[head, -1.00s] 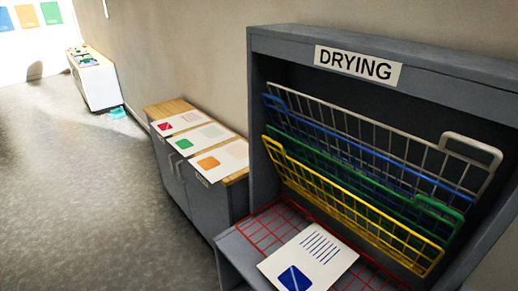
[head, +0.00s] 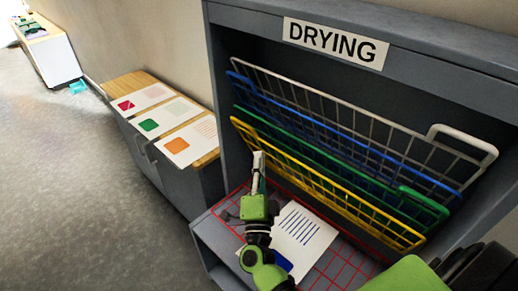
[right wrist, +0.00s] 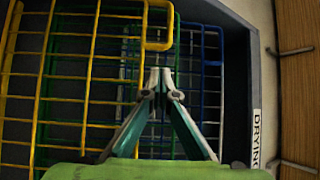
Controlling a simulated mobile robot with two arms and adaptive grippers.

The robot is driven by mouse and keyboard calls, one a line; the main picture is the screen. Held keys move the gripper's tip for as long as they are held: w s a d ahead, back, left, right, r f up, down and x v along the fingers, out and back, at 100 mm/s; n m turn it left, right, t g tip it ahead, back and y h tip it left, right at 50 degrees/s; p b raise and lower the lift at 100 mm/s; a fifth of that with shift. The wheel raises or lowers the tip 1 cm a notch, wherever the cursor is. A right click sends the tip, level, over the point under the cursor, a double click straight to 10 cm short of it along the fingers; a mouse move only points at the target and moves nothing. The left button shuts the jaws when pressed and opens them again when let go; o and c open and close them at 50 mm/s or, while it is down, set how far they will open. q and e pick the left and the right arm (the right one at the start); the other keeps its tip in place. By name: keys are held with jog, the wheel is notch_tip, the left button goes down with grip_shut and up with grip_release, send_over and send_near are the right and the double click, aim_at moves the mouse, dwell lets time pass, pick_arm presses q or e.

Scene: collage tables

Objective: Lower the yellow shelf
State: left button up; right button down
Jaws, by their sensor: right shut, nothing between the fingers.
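The yellow shelf (head: 330,181) is a wire rack tilted up in the drying cabinet, in front of the green, blue and white ones. In the right wrist view its yellow frame (right wrist: 145,25) fills the left, with a small loop at its corner. My right gripper (head: 258,160) is shut and empty, close to the left end of the yellow shelf. In the right wrist view its closed fingertips (right wrist: 160,76) appear just below the yellow loop; I cannot tell whether they touch it. My left gripper is not in view.
The red shelf (head: 345,270) lies flat below, with a printed sheet (head: 303,240) on it. The grey cabinet (head: 216,110) encloses the racks and bears a DRYING sign (head: 335,42). A low cabinet (head: 125,85) with several prints stands to the left.

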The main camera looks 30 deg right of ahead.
aim_at(260, 125)
jog(key=p+x, duration=0.2)
jog(key=x, duration=0.5)
jog(key=shift+w, duration=0.15)
jog(key=shift+w+d+r, duration=0.1)
jog(key=shift+w+r, duration=0.05)
jog(key=shift+r, duration=0.1)
jog(key=shift+w, duration=0.1)
